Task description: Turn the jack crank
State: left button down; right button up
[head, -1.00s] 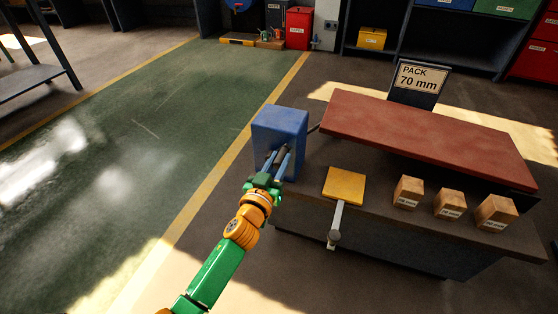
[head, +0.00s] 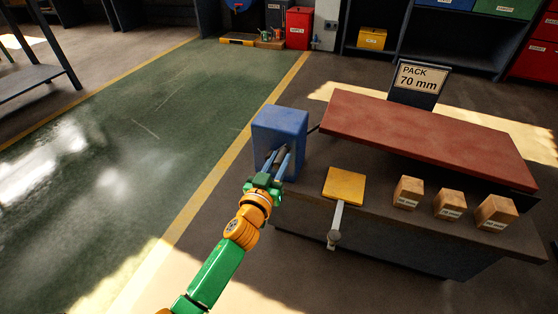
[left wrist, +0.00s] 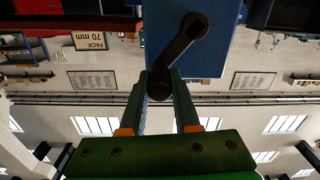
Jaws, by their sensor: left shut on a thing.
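The blue jack box (head: 280,124) stands at the left end of the dark bench and also fills the upper middle of the left wrist view (left wrist: 222,55). A dark crank (left wrist: 183,45) is on its face, with a round hub and a short arm slanting to a handle. My left gripper (head: 274,160) has its two fingers around the crank handle and is shut on it. My right gripper is not in view.
A yellow plate (head: 344,186) with a grey lever (head: 336,224) is at the front, beside several small wooden blocks (head: 449,204). A "PACK 70 mm" sign (head: 418,78) stands behind. The green floor at left is clear.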

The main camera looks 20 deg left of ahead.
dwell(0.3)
pick_arm(q)
jog(key=shift+d+f+m, duration=0.15)
jog(key=shift+f+m, duration=0.1)
jog(key=shift+m, duration=0.05)
jog(key=shift+d+f+m+b, duration=0.3)
jog(key=shift+m+b, duration=0.1)
jog(key=shift+m, duration=0.1)
jog(key=shift+d+f+m, duration=0.2)
jog(key=shift+m, duration=0.6)
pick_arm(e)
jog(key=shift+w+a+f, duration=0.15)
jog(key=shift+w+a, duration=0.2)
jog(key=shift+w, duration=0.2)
pick_arm(q)
jog(key=c, duration=0.6)
grip_release()
jog(key=shift+c, duration=0.2)
jog(key=shift+s, duration=0.1)
